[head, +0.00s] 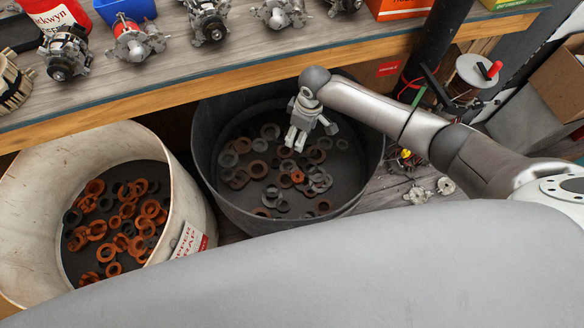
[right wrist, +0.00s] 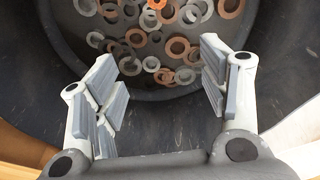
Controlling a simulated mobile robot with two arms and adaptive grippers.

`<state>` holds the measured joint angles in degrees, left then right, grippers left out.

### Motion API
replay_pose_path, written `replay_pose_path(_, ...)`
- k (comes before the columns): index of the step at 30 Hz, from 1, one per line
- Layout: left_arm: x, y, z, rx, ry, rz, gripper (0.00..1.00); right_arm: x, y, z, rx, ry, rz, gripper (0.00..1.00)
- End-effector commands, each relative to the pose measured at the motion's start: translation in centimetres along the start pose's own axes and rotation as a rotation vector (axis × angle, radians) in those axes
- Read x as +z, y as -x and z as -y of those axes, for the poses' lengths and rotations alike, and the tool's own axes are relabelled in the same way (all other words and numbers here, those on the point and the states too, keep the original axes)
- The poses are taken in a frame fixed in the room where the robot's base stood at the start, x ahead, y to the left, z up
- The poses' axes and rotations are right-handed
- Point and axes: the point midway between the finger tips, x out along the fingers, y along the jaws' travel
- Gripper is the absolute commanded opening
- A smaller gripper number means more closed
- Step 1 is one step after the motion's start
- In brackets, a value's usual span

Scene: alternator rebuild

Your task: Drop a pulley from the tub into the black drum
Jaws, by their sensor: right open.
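The black drum (head: 222,118) stands on the floor below the workbench, with many grey and rust-brown rings lying on its bottom. Its inner wall also fills much of the right wrist view (right wrist: 165,125). My right gripper (head: 298,138) points down over the drum. Its fingers are spread wide, with nothing between them, as the right wrist view (right wrist: 162,85) also shows. The rings lie well below the fingertips. A blue container (head: 124,10), perhaps the tub, is partly cut off at the top edge on the bench. I cannot pick out a pulley for certain. My left gripper is out of view.
A white scrap bin (head: 28,175) with rust-brown and dark rings stands left of the drum. The bench edge (head: 180,88) runs above both, with several alternator parts (head: 137,40) on it. Loose parts (head: 418,194) lie on the floor right of the drum.

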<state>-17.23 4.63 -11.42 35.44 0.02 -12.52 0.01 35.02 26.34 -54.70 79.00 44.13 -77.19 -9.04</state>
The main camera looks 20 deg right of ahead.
Motion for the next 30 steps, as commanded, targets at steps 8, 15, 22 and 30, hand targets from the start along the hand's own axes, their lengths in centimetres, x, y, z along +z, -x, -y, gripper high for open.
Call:
replay_pose_path(8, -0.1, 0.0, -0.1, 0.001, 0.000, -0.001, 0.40, -0.1, 4.4, -0.2, 0.004, 0.001, -0.005, 0.67)
replay_pose_path(15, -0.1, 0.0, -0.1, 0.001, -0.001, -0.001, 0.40, -0.1, 9.2, -0.1, 0.003, 0.001, -0.005, 0.67)
replay_pose_path(22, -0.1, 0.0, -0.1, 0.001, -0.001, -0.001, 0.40, -0.1, 11.5, -0.1, 0.001, 0.000, -0.003, 0.67)
replay_pose_path(30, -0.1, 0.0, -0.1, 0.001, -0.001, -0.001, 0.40, 0.0, 11.8, -0.1, 0.001, 0.000, -0.001, 0.67)
